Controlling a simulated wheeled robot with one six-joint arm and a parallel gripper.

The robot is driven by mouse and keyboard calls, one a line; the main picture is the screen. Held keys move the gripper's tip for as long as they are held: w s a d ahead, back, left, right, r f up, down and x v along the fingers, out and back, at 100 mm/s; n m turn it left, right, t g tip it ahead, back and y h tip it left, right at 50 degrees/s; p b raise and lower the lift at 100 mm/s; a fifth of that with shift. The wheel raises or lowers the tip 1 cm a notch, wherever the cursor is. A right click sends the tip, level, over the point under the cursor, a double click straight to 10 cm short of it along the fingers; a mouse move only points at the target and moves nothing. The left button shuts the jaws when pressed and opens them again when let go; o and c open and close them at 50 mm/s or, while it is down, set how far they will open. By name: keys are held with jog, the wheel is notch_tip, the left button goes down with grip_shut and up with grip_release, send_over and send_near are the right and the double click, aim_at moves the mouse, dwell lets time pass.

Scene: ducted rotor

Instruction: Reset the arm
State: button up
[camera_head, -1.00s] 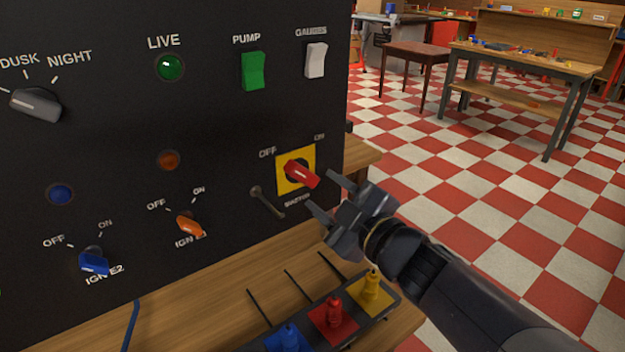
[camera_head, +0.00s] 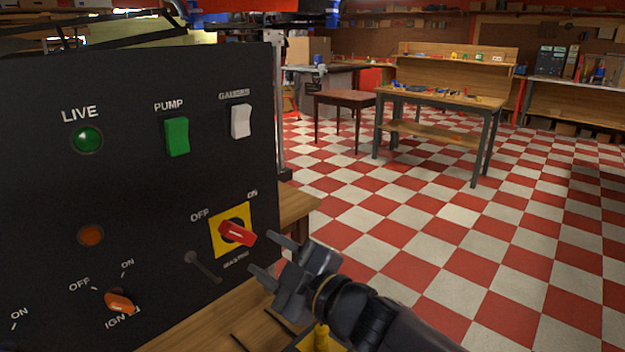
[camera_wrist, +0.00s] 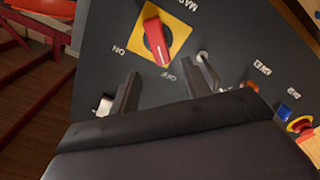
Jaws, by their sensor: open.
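My gripper (camera_head: 268,262) is open and empty in the head view, just right of the black control panel's lower right part. Its fingertips point toward the red master switch (camera_head: 237,233) on its yellow plate, with a gap between them. In the wrist view my gripper's two fingers (camera_wrist: 168,88) are spread apart, and the red switch knob (camera_wrist: 156,41) lies beyond them. The knob is turned toward the lower right in the head view.
The panel (camera_head: 150,195) also carries a green pump switch (camera_head: 177,136), a white switch (camera_head: 241,121), a green lamp (camera_head: 87,140) and an orange knob (camera_head: 119,302). A wooden bench (camera_head: 205,318) lies beneath. Open checkered floor (camera_head: 450,240) spreads to the right, with tables farther back.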

aim_at(239, 235)
jog(key=x, duration=0.8)
jog(key=shift+w+a+b, duration=0.15)
jog(key=shift+b, duration=0.25)
jog(key=shift+d, duration=0.2)
